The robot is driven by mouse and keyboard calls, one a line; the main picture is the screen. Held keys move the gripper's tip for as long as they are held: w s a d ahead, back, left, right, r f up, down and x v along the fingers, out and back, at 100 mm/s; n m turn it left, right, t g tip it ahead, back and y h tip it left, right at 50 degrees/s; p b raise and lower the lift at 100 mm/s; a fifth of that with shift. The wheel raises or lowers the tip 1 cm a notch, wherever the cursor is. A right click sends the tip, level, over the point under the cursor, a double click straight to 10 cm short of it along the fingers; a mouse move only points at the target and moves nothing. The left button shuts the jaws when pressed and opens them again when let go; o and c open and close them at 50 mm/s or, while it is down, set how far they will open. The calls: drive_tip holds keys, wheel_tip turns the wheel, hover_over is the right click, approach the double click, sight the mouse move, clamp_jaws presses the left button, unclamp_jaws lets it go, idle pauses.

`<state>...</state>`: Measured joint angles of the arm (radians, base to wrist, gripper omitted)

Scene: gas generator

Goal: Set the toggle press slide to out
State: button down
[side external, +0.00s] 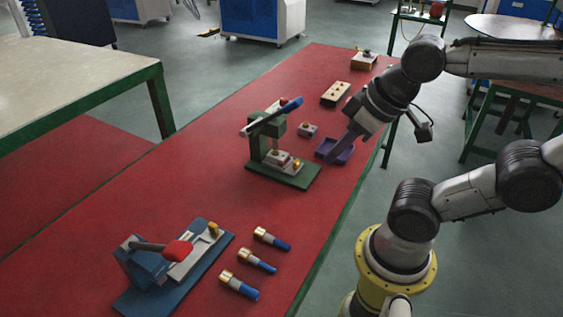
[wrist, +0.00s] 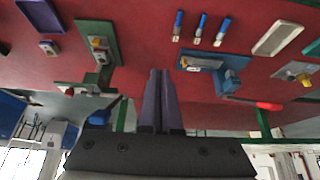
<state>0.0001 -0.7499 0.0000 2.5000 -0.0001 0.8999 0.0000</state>
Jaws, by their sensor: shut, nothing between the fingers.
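The green toggle press (side external: 256,148) stands mid-table in the side view, with a blue-handled lever (side external: 290,103) across its top. Its slide (side external: 280,159), a pale block with a brass knob (side external: 297,164), sits low on the green base; I cannot tell its exact position along its travel. The press also shows at upper left in the wrist view (wrist: 88,30). My gripper (side external: 331,158) is shut and empty, to the right of the press in the side view, apart from it and overlapping the purple tray. Its closed fingers show in the wrist view (wrist: 161,72).
The purple tray (side external: 347,156) and a small block (side external: 307,130) lie close to the press. A blue fixture with a red handle (side external: 178,250) and several blue-ended cylinders (side external: 257,262) stand nearer the camera. A tan block (side external: 335,94) lies farther back. Red tabletop between is clear.

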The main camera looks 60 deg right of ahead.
drive_tip(key=c, duration=1.6)
unclamp_jaws()
drive_tip(key=c, duration=1.3)
unclamp_jaws()
drive_tip(key=shift+r, duration=0.1)
drive_tip(key=o, duration=0.7)
wheel_tip(320, 180, up, 6)
drive_tip(key=shift+w+f, duration=0.1)
drive_tip(key=shift+f, duration=0.15)
drive_tip(key=shift+c, duration=0.2)
drive_tip(key=g, duration=0.6)
hover_over(296, 161)
wheel_tip(296, 161, down, 14)
wheel_tip(296, 161, down, 15)
drive_tip(key=shift+r, duration=0.2)
